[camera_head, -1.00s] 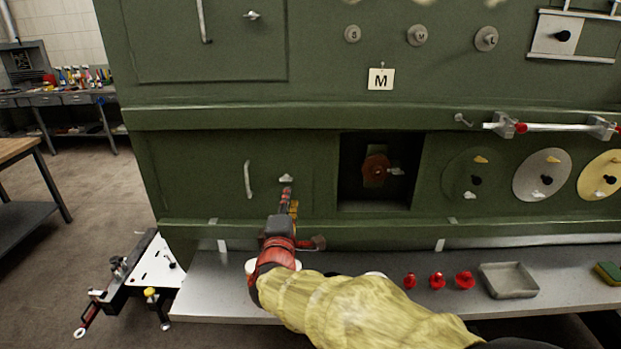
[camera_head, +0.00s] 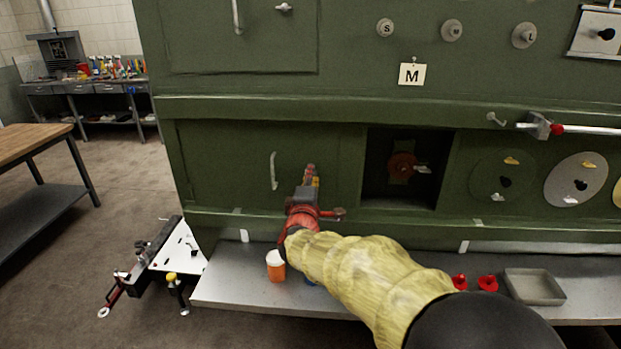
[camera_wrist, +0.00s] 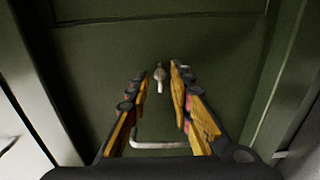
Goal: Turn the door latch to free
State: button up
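The lower green door (camera_head: 225,160) has a pale vertical handle (camera_head: 273,171) on it. Its small metal latch (camera_wrist: 159,76) shows in the wrist view between my fingers, with its lever towards the handle (camera_wrist: 160,144). In the head view this latch is hidden behind my gripper (camera_head: 311,170). In the wrist view my gripper (camera_wrist: 158,72) is open, one finger on each side of the latch. The fingers look clear of it at the sides; I cannot tell whether the tips reach around it.
A grey shelf (camera_head: 225,290) runs below the door, with an orange-and-white jar (camera_head: 275,266), red knobs (camera_head: 487,283) and a grey tray (camera_head: 534,287). An open recess (camera_head: 380,190) lies right of the door. An upper door (camera_head: 200,40) has another latch (camera_head: 283,8).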

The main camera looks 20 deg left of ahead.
grip_shut()
dwell(0.6)
